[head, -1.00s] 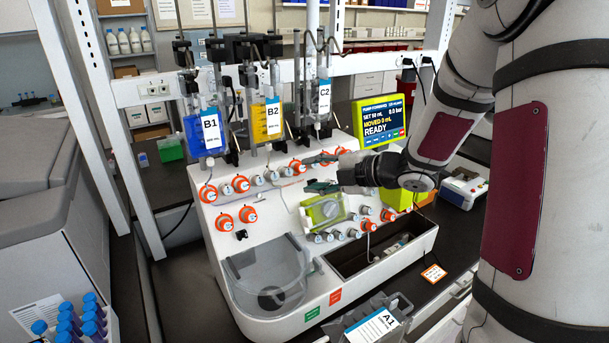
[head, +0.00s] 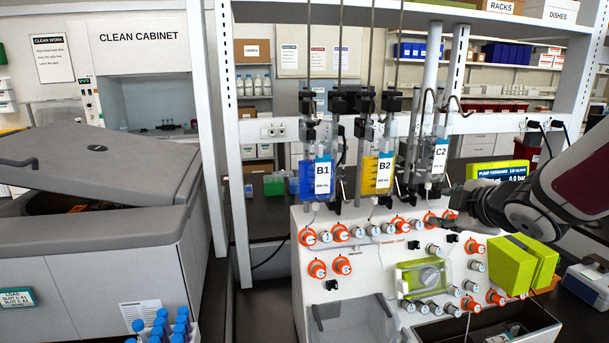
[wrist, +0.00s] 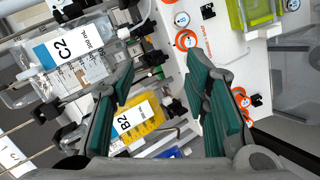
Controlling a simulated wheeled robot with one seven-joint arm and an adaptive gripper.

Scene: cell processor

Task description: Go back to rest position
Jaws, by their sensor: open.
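My gripper (head: 450,218) is in front of the upper right of the white cell processor (head: 268,317), below the C2 bag (head: 440,158). In the wrist view, the green-padded fingers of my gripper (wrist: 165,85) are spread apart with nothing between them. Past them the wrist view shows the C2 bag (wrist: 90,72), the yellow B2 bag (wrist: 135,130) and orange-ringed knobs (wrist: 186,39). My arm reaches in from the right in the head view. Whether a fingertip touches the panel cannot be told.
Bags B1 (head: 308,178) and B2 (head: 370,172) hang beside C2. A yellow-green pump (head: 420,278) and block (head: 522,262) sit on the processor. The pump screen (head: 503,174) is partly covered by my arm. A grey machine (head: 100,240) stands left; blue-capped tubes (head: 160,325) stand low.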

